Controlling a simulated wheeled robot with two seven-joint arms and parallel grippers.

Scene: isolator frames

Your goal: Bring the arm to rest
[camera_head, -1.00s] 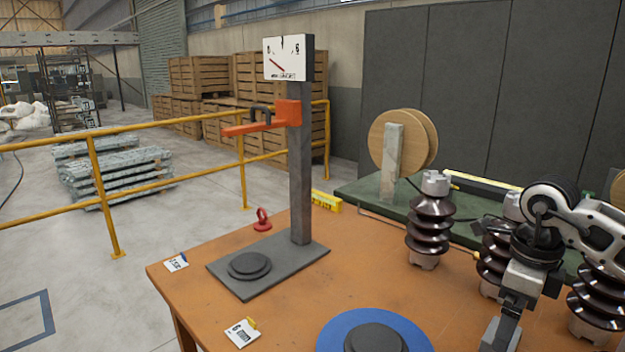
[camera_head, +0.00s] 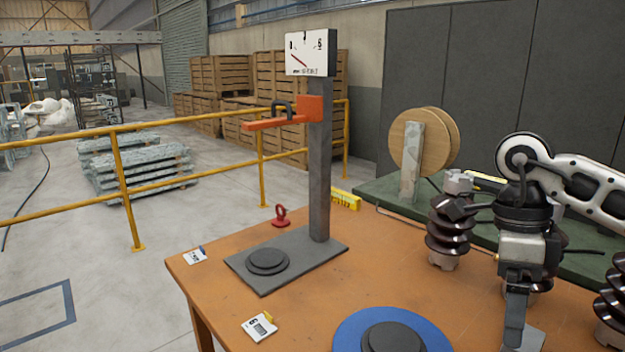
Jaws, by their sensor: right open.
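My right arm comes in from the right, and my right gripper (camera_head: 515,325) points down over the right part of the orange-brown table (camera_head: 300,312). It is open, and I see nothing between its fingers. It is to the right of the blue disc (camera_head: 350,335) with a dark round plate (camera_head: 395,338) on it. The arm partly hides the brown ribbed insulators (camera_head: 449,240) behind it. My left gripper does not show.
A grey stand (camera_head: 320,165) with a dial (camera_head: 310,53) and an orange arm (camera_head: 285,119) rises from the table. A wooden reel (camera_head: 440,140) stands behind. A yellow railing (camera_head: 190,180) borders the floor.

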